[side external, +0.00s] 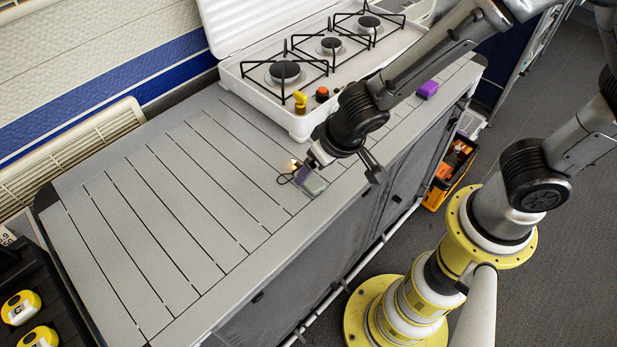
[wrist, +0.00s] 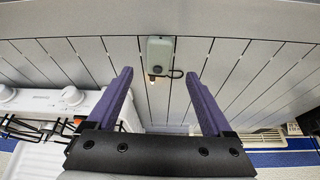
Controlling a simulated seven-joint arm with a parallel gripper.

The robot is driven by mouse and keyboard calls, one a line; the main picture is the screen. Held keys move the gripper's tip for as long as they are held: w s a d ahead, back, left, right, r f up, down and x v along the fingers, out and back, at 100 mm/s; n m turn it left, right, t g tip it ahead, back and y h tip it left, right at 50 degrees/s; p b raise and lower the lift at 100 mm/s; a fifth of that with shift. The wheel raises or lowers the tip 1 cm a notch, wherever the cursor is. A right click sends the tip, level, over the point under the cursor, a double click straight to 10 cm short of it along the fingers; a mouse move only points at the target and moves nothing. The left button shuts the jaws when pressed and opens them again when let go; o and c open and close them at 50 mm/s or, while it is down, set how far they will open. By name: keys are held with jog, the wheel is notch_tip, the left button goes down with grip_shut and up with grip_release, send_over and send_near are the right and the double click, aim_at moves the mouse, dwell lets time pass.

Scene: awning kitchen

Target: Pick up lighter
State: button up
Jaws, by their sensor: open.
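The lighter (side external: 312,183) appears to be the small grey-green block on the slatted grey counter, with a black cord loop and a small warm glow at one end. It also shows in the wrist view (wrist: 158,50), top centre, with the glow at its lower end and the loop at its right. My gripper (wrist: 160,78) is open and empty, its two purple-grey fingers apart on either side of the picture. The lighter lies beyond the fingertips, roughly centred between them. In the side view my gripper (side external: 344,168) is close to the lighter; its exact height is unclear.
A white stove (side external: 265,108) with several burners stands behind, a yellow item (side external: 300,102) at its near edge. A purple block (side external: 427,89) lies on the counter to the right. The counter (side external: 150,230) left of the lighter is clear. An orange-black box (side external: 450,172) stands below.

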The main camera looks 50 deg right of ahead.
aim_at(311, 179)
jog(key=shift+x, duration=2.8)
jog(key=shift+w+d, duration=0.1)
jog(key=shift+d, duration=0.05)
grip_shut()
